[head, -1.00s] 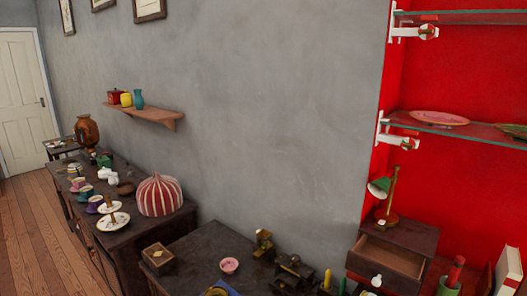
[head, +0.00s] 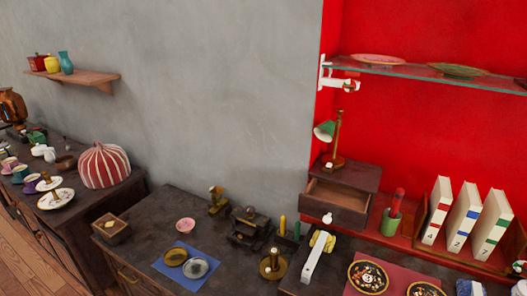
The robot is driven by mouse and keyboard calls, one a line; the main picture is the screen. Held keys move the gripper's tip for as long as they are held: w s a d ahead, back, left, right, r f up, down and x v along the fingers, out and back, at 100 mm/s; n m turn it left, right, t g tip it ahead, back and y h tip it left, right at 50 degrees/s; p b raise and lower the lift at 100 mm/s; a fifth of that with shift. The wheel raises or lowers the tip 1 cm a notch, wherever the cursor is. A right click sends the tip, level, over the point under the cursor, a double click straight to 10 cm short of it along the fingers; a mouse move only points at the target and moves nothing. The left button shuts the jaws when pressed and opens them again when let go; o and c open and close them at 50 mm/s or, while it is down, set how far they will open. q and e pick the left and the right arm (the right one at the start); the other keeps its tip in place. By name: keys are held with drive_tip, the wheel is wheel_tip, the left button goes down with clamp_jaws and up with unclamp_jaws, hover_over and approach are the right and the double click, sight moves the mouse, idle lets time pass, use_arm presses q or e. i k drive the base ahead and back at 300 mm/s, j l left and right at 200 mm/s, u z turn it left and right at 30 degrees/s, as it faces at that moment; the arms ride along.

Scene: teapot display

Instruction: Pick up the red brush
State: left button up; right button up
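A red stick-like thing (head: 398,201), which looks like the red brush, stands upright in a green cup (head: 391,222) at the right in the head view. Its lower part is hidden inside the cup. The cup stands beside a small dark wooden cabinet (head: 360,178) whose drawer is pulled open. Neither of my grippers shows in this view.
Numbered white binders (head: 436,212) stand right of the cup. A green desk lamp (head: 325,131) is on the cabinet, and a glass shelf (head: 420,72) hangs above. A white and yellow object (head: 317,258) and round trays (head: 368,276) lie in front.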

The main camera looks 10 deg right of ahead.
sight(400, 194)
drive_tip(key=z, duration=1.35)
drive_tip(key=i+j+u, duration=0.1)
drive_tip(key=j+u, duration=0.4)
drive_tip(key=j, duration=0.25)
